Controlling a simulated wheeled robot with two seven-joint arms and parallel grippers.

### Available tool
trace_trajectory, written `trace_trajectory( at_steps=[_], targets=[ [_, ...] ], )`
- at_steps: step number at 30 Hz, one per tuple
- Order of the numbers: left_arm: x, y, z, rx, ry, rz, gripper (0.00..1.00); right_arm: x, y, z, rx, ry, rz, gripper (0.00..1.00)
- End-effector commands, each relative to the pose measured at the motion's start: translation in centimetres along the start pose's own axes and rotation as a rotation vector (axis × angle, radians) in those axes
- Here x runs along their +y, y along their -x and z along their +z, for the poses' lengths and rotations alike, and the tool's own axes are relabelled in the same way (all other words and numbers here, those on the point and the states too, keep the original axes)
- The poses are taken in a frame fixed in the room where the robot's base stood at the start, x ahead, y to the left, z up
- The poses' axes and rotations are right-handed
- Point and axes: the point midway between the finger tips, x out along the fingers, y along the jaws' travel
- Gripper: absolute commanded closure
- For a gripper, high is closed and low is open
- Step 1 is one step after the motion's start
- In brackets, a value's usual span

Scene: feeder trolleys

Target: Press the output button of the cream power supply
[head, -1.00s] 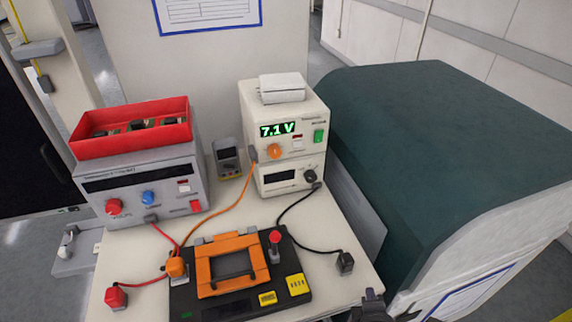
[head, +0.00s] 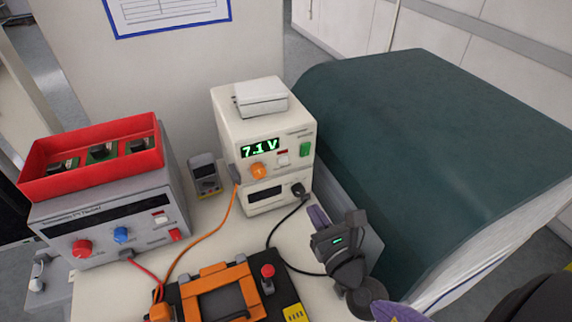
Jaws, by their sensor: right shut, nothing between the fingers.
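The cream power supply (head: 228,132) stands at the back of the table, its green display (head: 260,148) reading 7.1 V. Its front has an orange knob (head: 258,171), a white button (head: 283,159) under a small red mark, and a green switch (head: 305,149). No label on the button is legible. My right gripper (head: 317,213) is shut and empty, to the right of and nearer than the supply, below its controls and apart from the button. My left gripper is out of view.
A grey power supply (head: 100,210) with a red tray (head: 92,178) on top stands left. A multimeter (head: 205,176) is between the supplies. A black-and-orange fixture (head: 215,290) lies in front with cables. A large dark green cover (head: 430,150) bounds the right side.

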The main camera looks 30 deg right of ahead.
Motion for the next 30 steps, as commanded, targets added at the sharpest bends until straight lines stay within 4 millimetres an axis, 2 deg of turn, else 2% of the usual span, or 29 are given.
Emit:
trace_trajectory(
  at_steps=[2,8,18,24,30],
  targets=[
    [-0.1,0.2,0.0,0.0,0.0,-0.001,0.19,0.0,-0.8,0.1,-0.002,-0.001,-0.001,1.0],
    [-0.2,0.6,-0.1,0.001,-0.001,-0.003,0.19,0.0,-5.0,0.2,-0.004,-0.005,-0.002,1.0],
    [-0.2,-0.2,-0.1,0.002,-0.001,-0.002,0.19,0.0,-11.8,-0.1,-0.001,-0.005,-0.002,1.0],
    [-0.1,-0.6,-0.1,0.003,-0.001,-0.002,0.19,0.0,-13.6,-0.1,0.0,-0.004,-0.001,1.0],
    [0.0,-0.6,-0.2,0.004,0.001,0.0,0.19,0.0,-13.8,0.0,0.001,-0.004,-0.001,1.0]
  ],
)
